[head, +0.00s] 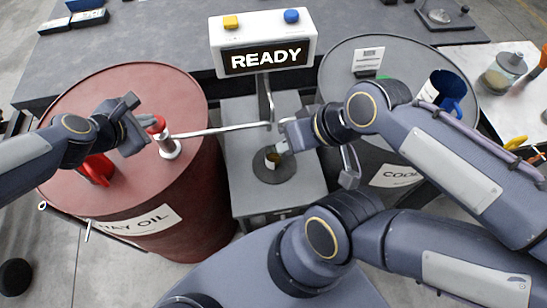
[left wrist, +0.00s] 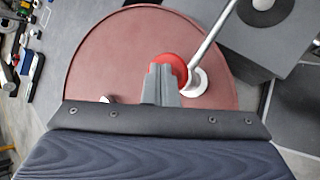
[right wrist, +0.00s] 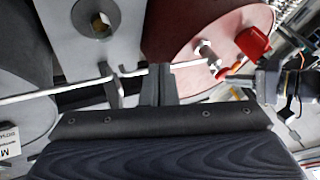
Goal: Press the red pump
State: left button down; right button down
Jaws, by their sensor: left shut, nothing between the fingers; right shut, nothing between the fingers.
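The red pump's round knob (head: 155,125) stands above a silver collar (head: 170,150) on the red barrel (head: 120,90). A thin spout runs from the collar to the right. In the left wrist view the knob (left wrist: 172,68) lies just past my shut fingertips. My left gripper (head: 138,132) is shut and empty, close beside or over the knob; I cannot tell whether it touches. My right gripper (head: 284,138) is shut and empty near the spout ends, above a small cup (head: 272,160) on a dark round plate. That cup also shows in the right wrist view (right wrist: 101,27).
A sign reading READY (head: 262,58) stands at the back with yellow and blue buttons. A red vessel (head: 97,170) sits on the red barrel's near side. A dark barrel (head: 395,60) at the right bears a blue mug (head: 447,92). A grey stand (head: 250,205) lies between the barrels.

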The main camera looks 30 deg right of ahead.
dwell(0.5)
